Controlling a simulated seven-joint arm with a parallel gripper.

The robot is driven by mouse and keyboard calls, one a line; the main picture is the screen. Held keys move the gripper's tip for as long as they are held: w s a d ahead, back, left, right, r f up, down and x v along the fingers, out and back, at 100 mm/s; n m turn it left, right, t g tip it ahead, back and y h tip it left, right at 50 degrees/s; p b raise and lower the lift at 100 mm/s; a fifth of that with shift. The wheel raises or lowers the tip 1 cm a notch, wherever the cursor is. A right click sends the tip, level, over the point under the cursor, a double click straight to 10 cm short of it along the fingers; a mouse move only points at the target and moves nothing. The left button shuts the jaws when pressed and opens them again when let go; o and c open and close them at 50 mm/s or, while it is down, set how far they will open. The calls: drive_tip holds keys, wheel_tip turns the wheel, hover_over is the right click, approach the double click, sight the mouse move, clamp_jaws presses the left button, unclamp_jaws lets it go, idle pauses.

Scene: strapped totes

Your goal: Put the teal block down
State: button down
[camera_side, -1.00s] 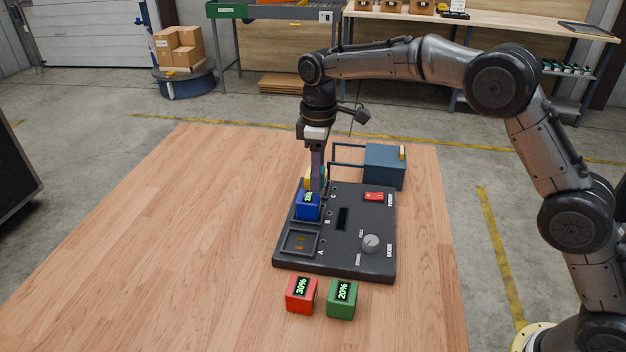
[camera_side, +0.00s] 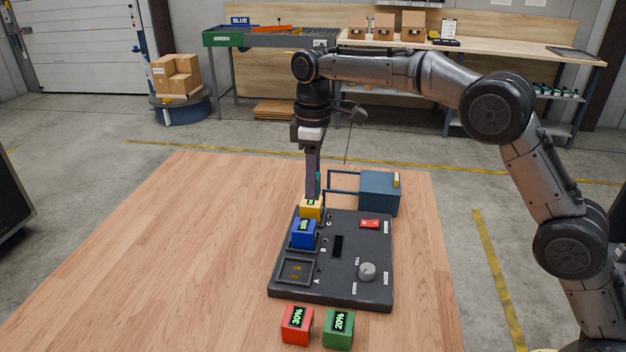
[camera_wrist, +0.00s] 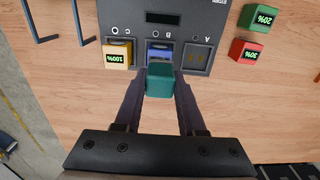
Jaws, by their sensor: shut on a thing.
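My gripper (camera_wrist: 160,92) is shut on the teal block (camera_wrist: 160,80), which hangs between the fingertips in the wrist view. In the side view my gripper (camera_side: 312,192) is at the far end of the black panel (camera_side: 345,285), and only a teal sliver (camera_side: 318,182) shows past the finger. The block appears to be held above the surface. The blue block (camera_side: 303,235) sits in slot B and the yellow block (camera_side: 311,208), reading 100%, in slot C. Slot A (camera_side: 296,271) is empty.
A red block (camera_side: 296,325) reading 30% and a green block (camera_side: 338,328) reading 20% stand before the panel. A blue-grey box (camera_side: 380,194) with rails stands beyond it. The wooden table (camera_side: 170,260) is clear on the left.

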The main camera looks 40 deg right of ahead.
idle(0.4)
drive_tip(key=shift+w, duration=0.15)
drive_tip(key=s+d+f, duration=0.1)
drive_tip(key=s+d, duration=0.3)
drive_tip(key=s, duration=0.9)
drive_tip(key=s+d+f, duration=0.1)
drive_tip(key=s+d, duration=0.3)
drive_tip(key=s, duration=0.9)
drive_tip(key=s+d+f, duration=0.2)
drive_tip(key=s+d, duration=0.1)
drive_tip(key=s, duration=0.9)
drive_tip(key=w+f, duration=0.2)
drive_tip(key=w, duration=0.2)
drive_tip(key=w+f, duration=0.3)
drive_tip(key=w, duration=0.1)
drive_tip(key=w+a+f, duration=0.1)
drive_tip(key=w+f, duration=0.2)
drive_tip(key=w, duration=0.1)
drive_tip(key=shift+w, duration=0.2)
drive_tip(key=shift+w+f, duration=0.35)
drive_tip(key=shift+w, duration=0.05)
drive_tip(key=shift+w+f, duration=0.2)
drive_tip(key=shift+f, duration=1.6)
drive_tip(key=shift+f, duration=0.2)
